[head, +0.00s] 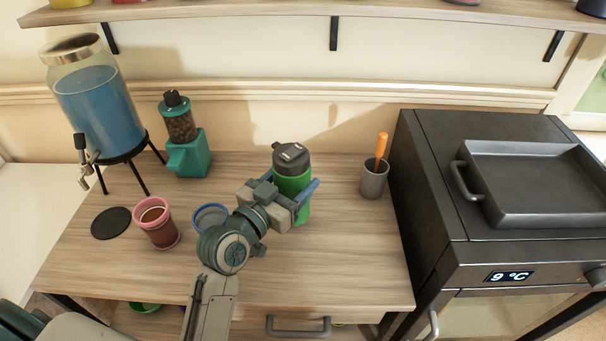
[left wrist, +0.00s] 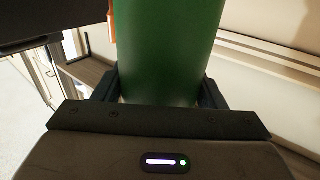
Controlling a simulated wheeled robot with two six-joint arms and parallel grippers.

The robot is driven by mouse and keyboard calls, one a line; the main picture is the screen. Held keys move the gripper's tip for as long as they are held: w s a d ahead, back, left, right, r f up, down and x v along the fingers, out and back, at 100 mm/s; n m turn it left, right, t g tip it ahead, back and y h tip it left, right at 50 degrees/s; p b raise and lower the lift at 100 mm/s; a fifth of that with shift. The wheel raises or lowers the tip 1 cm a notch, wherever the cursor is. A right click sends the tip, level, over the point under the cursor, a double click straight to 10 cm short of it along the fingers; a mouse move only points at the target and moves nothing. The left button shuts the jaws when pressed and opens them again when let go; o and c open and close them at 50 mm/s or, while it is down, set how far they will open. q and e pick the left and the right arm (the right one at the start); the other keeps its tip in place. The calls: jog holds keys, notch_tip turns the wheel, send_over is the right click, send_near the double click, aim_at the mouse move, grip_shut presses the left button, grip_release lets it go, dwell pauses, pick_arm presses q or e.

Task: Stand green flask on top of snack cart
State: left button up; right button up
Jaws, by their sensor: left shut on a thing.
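The green flask (head: 293,178) has a dark lid and stands upright over the wooden top of what looks like the snack cart (head: 345,262). My left gripper (head: 290,196) is shut around the flask's body. In the left wrist view the green flask (left wrist: 168,50) fills the space between the fingers of the left gripper (left wrist: 160,90). The flask's base is partly hidden by the gripper, and I cannot tell whether it touches the top. My right gripper is not in view.
Around the flask stand a blue-ringed cup (head: 210,217), a pink cup (head: 157,224), a black coaster (head: 111,223), a teal grinder (head: 186,145), a blue drink dispenser (head: 100,105) and a grey cup (head: 374,180). A dark appliance (head: 430,170) stands right; a shelf (head: 280,12) is above.

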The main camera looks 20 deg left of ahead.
pick_arm(q)
jog(key=w+f, duration=0.4)
jog(key=w, duration=0.1)
jog(key=shift+w+d+p, duration=0.25)
jog(key=shift+p, duration=0.05)
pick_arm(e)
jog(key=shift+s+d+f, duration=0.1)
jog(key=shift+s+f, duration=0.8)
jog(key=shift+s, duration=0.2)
